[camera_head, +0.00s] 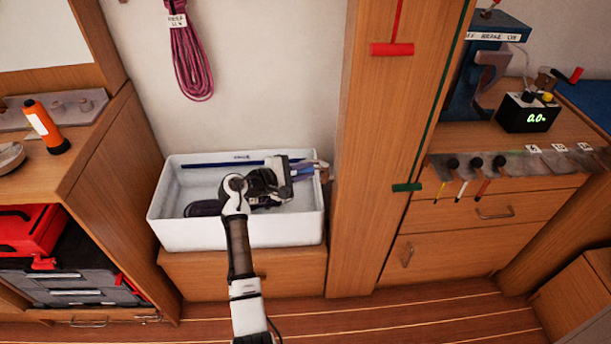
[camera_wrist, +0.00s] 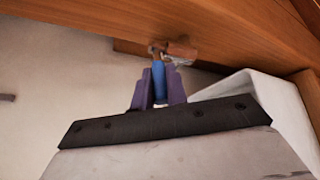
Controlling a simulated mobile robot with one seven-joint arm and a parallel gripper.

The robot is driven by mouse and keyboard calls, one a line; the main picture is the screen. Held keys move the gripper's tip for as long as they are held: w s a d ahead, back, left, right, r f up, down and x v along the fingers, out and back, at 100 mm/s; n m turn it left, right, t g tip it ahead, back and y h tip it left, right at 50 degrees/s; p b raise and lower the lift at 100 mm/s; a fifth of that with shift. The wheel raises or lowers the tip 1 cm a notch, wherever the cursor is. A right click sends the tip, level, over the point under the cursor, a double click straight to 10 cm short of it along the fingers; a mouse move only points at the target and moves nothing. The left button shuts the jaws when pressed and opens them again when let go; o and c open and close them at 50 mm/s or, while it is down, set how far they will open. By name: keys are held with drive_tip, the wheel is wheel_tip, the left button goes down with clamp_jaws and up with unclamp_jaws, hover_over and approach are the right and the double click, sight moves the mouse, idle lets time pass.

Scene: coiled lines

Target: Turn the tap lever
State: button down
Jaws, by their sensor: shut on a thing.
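The tap has a blue lever (camera_wrist: 159,80) and a copper-coloured body (camera_wrist: 181,50) against the wooden panel in the wrist view. My gripper (camera_wrist: 160,88) has its two purple fingers on either side of the blue lever, shut on it. In the head view my gripper (camera_head: 308,169) reaches over the right end of the white basin. The tap (camera_head: 325,174) shows there only as a small piece beside the wooden post. My wrist and fingers hide most of the lever in that view.
The white basin (camera_head: 180,232) stands under my arm, with a dark coiled thing (camera_head: 203,208) inside. A wooden post (camera_head: 360,215) rises right of it. A purple rope coil (camera_head: 190,60) hangs on the wall above. An orange torch (camera_head: 45,125) stands on the left shelf.

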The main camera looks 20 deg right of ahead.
drive_tip(key=shift+w+d+m+g+b, duration=0.1)
drive_tip(key=shift+w+m+g+b, duration=0.15)
drive_tip(key=shift+m+g, duration=0.4)
drive_tip(key=shift+w+m+g+b, duration=0.15)
drive_tip(key=shift+w+m+g, duration=0.15)
drive_tip(key=shift+g, duration=0.55)
drive_tip(key=c, duration=1.4)
unclamp_jaws()
drive_tip(key=b+v, duration=0.2)
drive_tip(key=v, duration=1.2)
drive_tip(key=shift+f, duration=0.25)
